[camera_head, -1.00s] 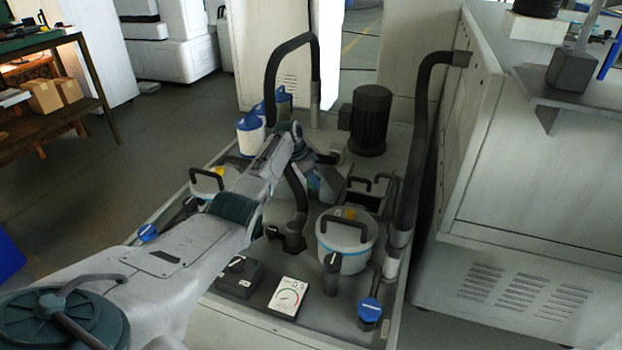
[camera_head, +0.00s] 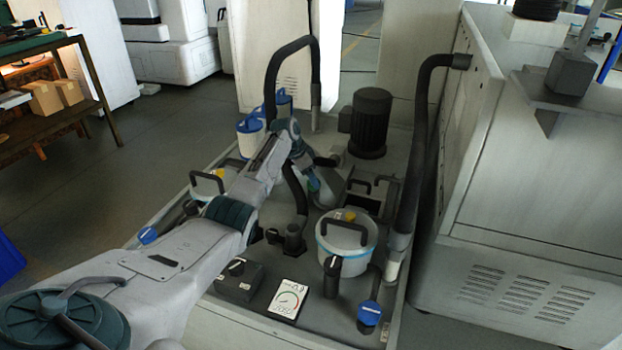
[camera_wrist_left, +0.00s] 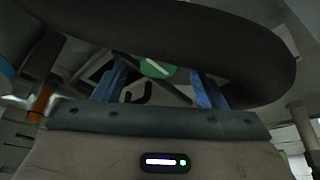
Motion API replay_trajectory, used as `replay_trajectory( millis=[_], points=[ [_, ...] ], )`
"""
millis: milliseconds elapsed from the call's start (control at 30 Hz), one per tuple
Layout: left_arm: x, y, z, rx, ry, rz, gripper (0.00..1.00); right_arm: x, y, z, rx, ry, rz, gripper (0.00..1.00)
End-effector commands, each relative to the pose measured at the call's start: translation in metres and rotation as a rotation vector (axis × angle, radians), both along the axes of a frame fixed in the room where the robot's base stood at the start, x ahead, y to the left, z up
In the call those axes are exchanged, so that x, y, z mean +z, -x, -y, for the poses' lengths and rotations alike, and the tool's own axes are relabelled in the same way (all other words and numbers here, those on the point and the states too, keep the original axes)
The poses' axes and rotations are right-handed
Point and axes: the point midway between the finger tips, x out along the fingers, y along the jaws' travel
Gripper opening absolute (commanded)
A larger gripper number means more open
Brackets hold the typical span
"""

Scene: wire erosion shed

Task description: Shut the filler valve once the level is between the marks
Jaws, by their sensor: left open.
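My left gripper (camera_head: 322,190) is over the middle of the tank unit, mostly hidden behind my wrist in the head view. In the left wrist view its two blue fingers (camera_wrist_left: 160,84) stand wide apart and empty. A round green knob with a white bar (camera_wrist_left: 157,67) shows beyond and between the fingertips, apart from them. It may be the filler valve; no label is readable. A thick black hose (camera_wrist_left: 225,45) crosses in front and hides part of the view. No level marks can be made out. My right gripper is not in view.
A tall black pipe (camera_head: 413,150) rises right of the bucket.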

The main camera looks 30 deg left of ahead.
Motion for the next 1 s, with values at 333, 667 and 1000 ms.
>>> replay_trajectory(
  millis=[333,667,1000],
  points=[
    [0.062,0.022,-0.015,0.0,-0.003,0.002,0.65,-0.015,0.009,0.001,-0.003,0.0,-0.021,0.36],
    [0.08,0.029,-0.018,0.0,-0.001,-0.001,0.65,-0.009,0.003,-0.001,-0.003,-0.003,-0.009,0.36],
    [0.08,0.028,-0.018,0.0,-0.001,0.0,0.65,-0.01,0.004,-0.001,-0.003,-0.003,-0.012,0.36]
  ],
)
